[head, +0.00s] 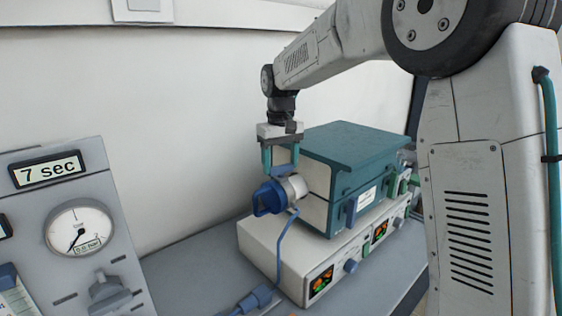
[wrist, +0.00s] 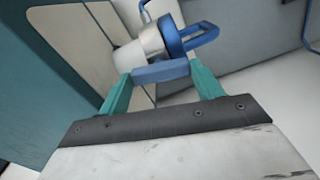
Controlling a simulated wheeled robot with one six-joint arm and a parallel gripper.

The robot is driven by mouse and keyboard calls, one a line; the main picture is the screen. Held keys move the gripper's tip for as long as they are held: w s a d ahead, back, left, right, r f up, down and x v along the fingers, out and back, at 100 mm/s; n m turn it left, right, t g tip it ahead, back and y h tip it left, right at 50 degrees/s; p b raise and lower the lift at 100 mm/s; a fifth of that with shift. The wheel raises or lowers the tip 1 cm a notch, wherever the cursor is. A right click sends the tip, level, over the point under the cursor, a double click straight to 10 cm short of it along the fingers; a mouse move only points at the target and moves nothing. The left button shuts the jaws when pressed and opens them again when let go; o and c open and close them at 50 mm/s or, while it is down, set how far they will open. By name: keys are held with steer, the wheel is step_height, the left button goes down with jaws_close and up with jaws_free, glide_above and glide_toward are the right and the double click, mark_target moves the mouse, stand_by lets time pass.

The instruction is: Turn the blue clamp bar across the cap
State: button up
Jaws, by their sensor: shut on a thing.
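My gripper (head: 280,168) reaches down from above at the left side of the teal furnace box (head: 352,148). In the wrist view its two green fingers (wrist: 160,76) are shut on the ends of the blue clamp bar (wrist: 161,71). The bar lies beside the pale cylindrical port (wrist: 138,52). The blue cap (head: 269,198), with a loop handle, sits on the port's outer end; it also shows in the wrist view (wrist: 173,38). In the head view the bar is small and partly hidden by the fingers.
The furnace stands on a pale base unit (head: 270,256) with small lit displays. A blue cable (head: 279,255) hangs from near the cap to a blue plug (head: 254,298) on the bench. A grey panel (head: 110,215) with a gauge and "7 sec" display stands at left.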

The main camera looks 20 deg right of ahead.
mark_target(280, 166)
steer(key=shift+r+n, duration=0.1)
steer(key=shift+n, duration=1.1)
steer(key=o, duration=1)
step_height(280, 166, up, 8)
steer(key=shift+f, duration=0.1)
steer(key=shift+w, duration=0.1)
